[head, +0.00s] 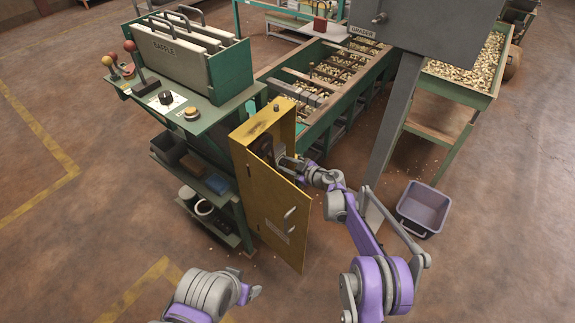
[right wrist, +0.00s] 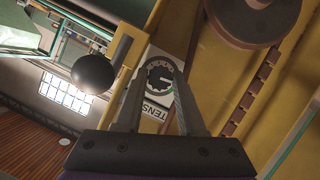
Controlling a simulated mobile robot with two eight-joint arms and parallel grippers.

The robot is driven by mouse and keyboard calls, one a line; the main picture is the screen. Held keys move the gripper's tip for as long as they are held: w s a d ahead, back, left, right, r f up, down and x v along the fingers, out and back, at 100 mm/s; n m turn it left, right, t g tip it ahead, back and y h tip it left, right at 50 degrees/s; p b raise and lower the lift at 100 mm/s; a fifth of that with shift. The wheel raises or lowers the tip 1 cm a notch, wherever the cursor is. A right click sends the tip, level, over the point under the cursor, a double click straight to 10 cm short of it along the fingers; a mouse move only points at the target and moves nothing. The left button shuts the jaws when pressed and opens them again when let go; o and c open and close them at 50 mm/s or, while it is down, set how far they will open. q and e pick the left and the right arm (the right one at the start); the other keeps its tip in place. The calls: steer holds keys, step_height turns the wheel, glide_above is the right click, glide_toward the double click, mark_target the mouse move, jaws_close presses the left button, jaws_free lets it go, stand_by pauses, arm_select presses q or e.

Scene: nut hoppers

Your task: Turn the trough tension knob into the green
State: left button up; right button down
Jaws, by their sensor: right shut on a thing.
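The yellow cabinet (head: 240,150) has its door (head: 272,215) swung open. My right gripper (head: 283,160) reaches into the opening. In the right wrist view, a round dial (right wrist: 161,76) with a dark toothed ring sits on a pale plate lettered "TENS" (right wrist: 154,112), the rest of the word covered. The two fingers of my right gripper (right wrist: 166,72) close in over this dial and are shut on the tension knob; the fingers hide part of it. The green zone and pointer cannot be read clearly. My left gripper (head: 253,292) is low in the head view, away from the cabinet; its jaws are unclear.
A brown handwheel (right wrist: 255,18) and a dark ball (right wrist: 93,73) are close to the right gripper. A green bench (head: 205,115) with levers and a rack adjoins the cabinet. Nut troughs (head: 325,85) stand behind. A grey bin (head: 424,207) is on the floor at right.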

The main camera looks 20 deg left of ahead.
steer(key=c, duration=0.8)
jaws_free()
